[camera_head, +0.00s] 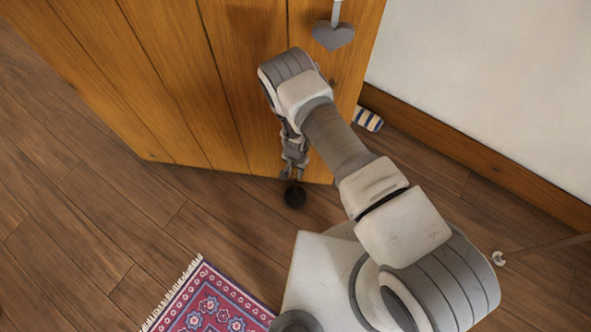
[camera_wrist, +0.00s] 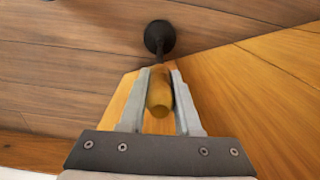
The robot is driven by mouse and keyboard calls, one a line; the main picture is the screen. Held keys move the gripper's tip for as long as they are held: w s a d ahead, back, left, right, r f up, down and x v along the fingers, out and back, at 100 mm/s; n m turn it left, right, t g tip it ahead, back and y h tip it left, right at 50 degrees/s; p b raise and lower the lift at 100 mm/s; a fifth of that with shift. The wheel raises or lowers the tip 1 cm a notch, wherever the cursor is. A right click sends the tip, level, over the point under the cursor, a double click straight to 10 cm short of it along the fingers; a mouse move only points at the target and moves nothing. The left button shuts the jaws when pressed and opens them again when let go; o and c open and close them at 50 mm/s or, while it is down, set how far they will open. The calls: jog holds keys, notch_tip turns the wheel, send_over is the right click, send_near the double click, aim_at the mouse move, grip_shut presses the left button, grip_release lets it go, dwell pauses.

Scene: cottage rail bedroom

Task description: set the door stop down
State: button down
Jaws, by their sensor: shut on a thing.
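The door stop has a round black base (camera_head: 295,195) and a yellow-brown wooden handle that shows in the wrist view (camera_wrist: 160,97). My gripper (camera_head: 292,173) is shut on the handle, one finger on each side, pointing down. In the wrist view the fingers (camera_wrist: 159,80) flank the handle, with the black base beyond their tips. The base is over the floor close to the lower edge of the wooden door (camera_head: 215,90). I cannot tell whether it touches the floor. In the head view the handle is mostly hidden by my gripper.
The plank door stands beside my gripper, with a grey heart (camera_head: 333,36) hanging on it. A striped thing (camera_head: 368,118) lies between door and wall skirting (camera_head: 480,160). A fringed red rug (camera_head: 218,305) lies at the bottom. The floorboards (camera_head: 120,215) left of the door stop are clear.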

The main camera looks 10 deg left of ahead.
jog(key=shift+w+f, duration=0.1)
jog(key=c, duration=0.6)
grip_release()
notch_tip(320, 180, up, 12)
jog(key=p, duration=0.4)
